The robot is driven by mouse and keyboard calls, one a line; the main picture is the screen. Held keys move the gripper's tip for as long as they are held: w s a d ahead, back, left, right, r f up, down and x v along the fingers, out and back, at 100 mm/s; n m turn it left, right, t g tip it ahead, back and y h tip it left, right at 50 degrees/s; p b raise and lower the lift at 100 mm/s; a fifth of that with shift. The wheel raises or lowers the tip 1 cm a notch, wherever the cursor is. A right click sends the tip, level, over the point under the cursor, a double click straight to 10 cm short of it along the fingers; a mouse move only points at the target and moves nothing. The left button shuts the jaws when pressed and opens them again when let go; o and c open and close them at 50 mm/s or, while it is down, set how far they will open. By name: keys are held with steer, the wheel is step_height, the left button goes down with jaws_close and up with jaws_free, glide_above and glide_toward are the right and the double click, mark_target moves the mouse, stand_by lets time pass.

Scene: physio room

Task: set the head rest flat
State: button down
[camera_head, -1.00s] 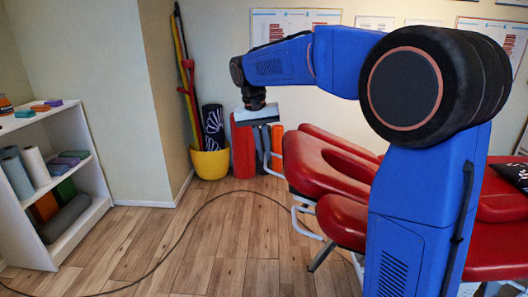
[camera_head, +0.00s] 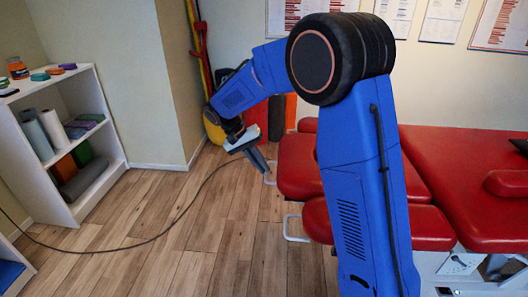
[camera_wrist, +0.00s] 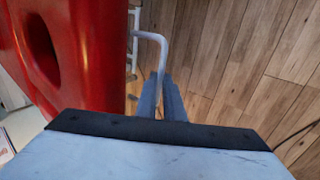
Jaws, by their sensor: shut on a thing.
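The red padded head rest (camera_head: 297,160) is at the near left end of the treatment table (camera_head: 462,185). In the wrist view the head rest (camera_wrist: 80,75) fills the upper left, with its dark face hole. A pale bent metal handle (camera_wrist: 150,37) comes from under its edge. My gripper (camera_wrist: 166,85) is shut on this handle, its grey fingers on either side of the bar. In the head view my gripper (camera_head: 262,166) is at the left side of the head rest, beside the handle (camera_head: 269,180). My arm hides part of the head rest, so its exact tilt is hard to tell.
A white shelf (camera_head: 112,125) with rolls and blocks stands at the left. A dark cable (camera_head: 165,232) crosses the wooden floor, which is mostly clear at the left.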

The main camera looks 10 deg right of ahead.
step_height(320, 180, down, 2)
steer(key=shift+h, duration=0.3)
steer(key=c, duration=1.9)
jaws_free()
steer(key=shift+o, duration=0.2)
steer(key=shift+r, duration=0.1)
steer(key=v, duration=1.7)
steer(key=shift+w+a+r, duration=0.1)
steer(key=shift+a, duration=0.05)
